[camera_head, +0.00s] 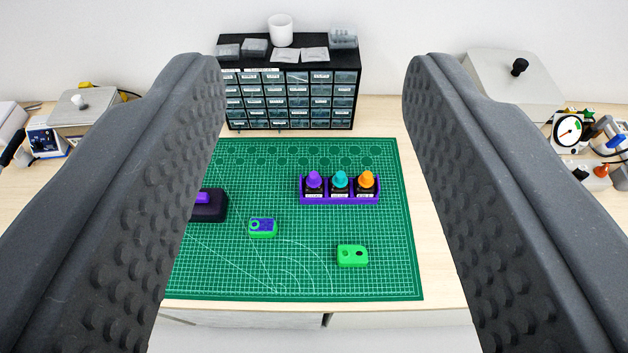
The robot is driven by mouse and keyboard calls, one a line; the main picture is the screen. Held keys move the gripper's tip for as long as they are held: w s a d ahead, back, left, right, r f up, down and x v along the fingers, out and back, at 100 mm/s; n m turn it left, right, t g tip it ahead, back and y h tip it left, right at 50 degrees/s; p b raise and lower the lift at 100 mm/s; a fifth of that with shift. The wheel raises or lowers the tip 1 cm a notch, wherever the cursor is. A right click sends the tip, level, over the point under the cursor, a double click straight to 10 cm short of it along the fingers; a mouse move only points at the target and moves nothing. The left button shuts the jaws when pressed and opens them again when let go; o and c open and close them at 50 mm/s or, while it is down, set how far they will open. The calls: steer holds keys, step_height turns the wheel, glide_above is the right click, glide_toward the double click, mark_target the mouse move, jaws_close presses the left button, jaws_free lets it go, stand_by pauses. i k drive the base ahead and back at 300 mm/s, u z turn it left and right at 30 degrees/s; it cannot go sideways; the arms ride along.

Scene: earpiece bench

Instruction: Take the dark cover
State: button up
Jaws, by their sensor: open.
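A dark block (209,208) with a purple raised part on top lies at the left of the green cutting mat (300,270). It is the only dark piece lying loose on the mat that I can see, and my left finger hides its left part. I cannot tell for sure that it is the cover. My gripper (314,68) is open and empty. Its two dark, studded fingers stand wide apart in the foreground, with the mat seen between them. No finger appears to touch anything.
A green piece with a purple face (262,227) and a green piece with two holes (352,256) lie on the mat. A purple rack (340,198) holds three bottles with purple, teal and orange tops. A black drawer cabinet (290,98) stands behind. The mat's front middle is clear.

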mark_target(210, 206)
steer(key=k, duration=0.6)
steer(key=u, duration=0.1)
steer(key=i, duration=1.25)
steer(key=u, duration=0.65)
